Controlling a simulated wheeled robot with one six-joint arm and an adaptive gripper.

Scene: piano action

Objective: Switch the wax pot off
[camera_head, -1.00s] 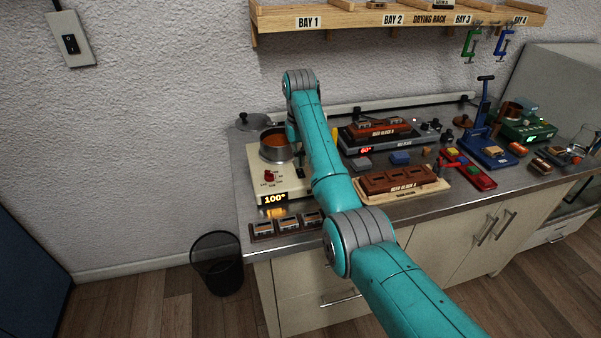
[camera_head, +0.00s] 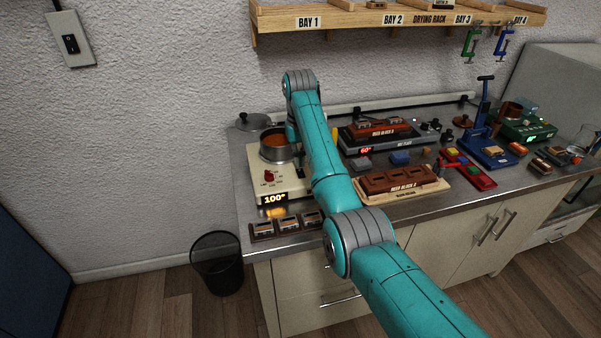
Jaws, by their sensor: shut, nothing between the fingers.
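The wax pot is a cream heater unit (camera_head: 262,186) at the left end of the bench. A metal pot (camera_head: 276,152) of orange-brown wax sits on it. Its front panel has a red knob (camera_head: 269,175) with small marks around it, too small to read. Its display (camera_head: 274,199) is lit and shows 100°. My gripper (camera_head: 301,160) is a small dark shape beside the right side of the pot, above the unit's right part. It is shut and empty, and mostly hidden by my teal arm. I cannot tell whether it touches the unit.
A hot plate (camera_head: 378,140) with a reed block, and another reed block (camera_head: 401,181) on a board, stand right of my arm. A pot lid (camera_head: 251,122) lies behind the pot. A drying rack (camera_head: 350,19) hangs above.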

